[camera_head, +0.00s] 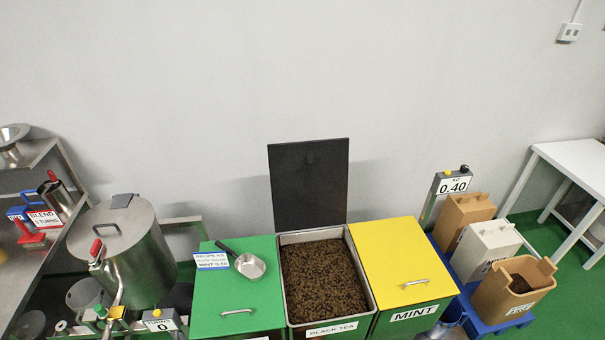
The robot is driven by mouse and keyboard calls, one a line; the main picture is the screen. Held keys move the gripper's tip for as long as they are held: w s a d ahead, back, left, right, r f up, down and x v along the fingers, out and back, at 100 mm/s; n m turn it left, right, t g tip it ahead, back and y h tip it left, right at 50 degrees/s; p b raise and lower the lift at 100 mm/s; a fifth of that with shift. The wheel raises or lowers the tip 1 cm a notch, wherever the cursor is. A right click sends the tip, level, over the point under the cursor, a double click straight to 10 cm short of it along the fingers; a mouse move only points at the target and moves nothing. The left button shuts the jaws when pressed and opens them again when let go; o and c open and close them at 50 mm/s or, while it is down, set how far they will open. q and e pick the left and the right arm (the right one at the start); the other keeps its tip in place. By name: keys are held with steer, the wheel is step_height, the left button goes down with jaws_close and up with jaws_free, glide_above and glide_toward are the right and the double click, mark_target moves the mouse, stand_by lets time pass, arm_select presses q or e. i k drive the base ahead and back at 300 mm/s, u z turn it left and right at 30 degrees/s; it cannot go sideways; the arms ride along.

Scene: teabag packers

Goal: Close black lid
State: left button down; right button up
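The black lid (309,184) stands upright and open at the back of the black tea bin, against the grey wall. A small round knob shows near its top. The black tea bin (325,331) is uncovered and full of dark loose tea (323,277); its front label reads BLACK TEA. Neither of my grippers can be made out in this view, and nothing is seen touching the lid.
A closed green lid (237,298) left of the bin bears a metal scoop (249,265) and a recipe card (212,260). A closed yellow mint lid (397,258) is on the right. A steel drum (135,253) stands left; a scale display (453,184) rises behind right.

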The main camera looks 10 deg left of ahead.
mark_target(309, 180)
steer(key=k, duration=0.5)
steer(key=u, duration=1.45)
steer(key=i, duration=1.3)
steer(key=z, duration=2)
